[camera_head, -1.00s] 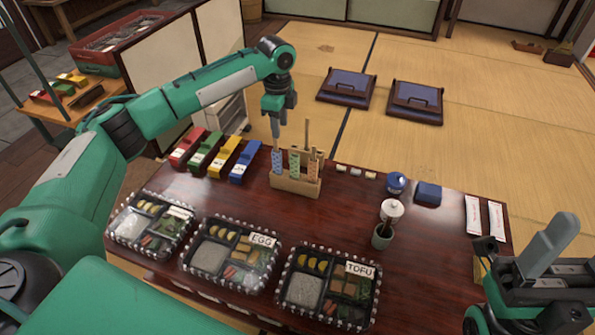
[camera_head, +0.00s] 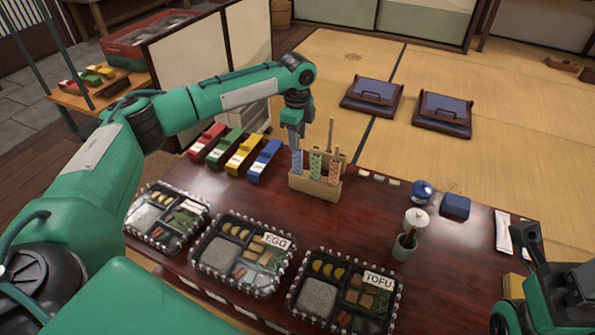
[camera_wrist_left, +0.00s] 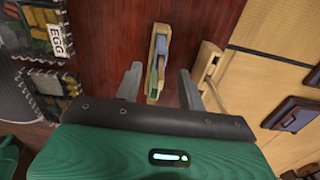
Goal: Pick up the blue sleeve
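A blue patterned sleeve (camera_head: 297,163) stands upright at the left end of a small wooden rack (camera_head: 316,187) on the dark table. A green sleeve (camera_head: 315,165) and a red sleeve (camera_head: 334,170) stand to its right. My left gripper (camera_head: 297,138) is just above the blue sleeve, pointing down. In the left wrist view my left gripper (camera_wrist_left: 159,86) has its fingers apart, with the wooden rack (camera_wrist_left: 153,82) showing between them. I cannot see any contact with the sleeve. My right gripper (camera_head: 525,262) is at the right edge, partly cut off; its opening is unclear.
Red, green, yellow and blue boxes (camera_head: 265,160) lie left of the rack. Several bento boxes (camera_head: 240,252) line the front of the table. A taller wooden holder (camera_head: 331,135) stands behind the rack. A grey-green cup (camera_head: 404,248) and a blue jar (camera_head: 422,191) stand to the right.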

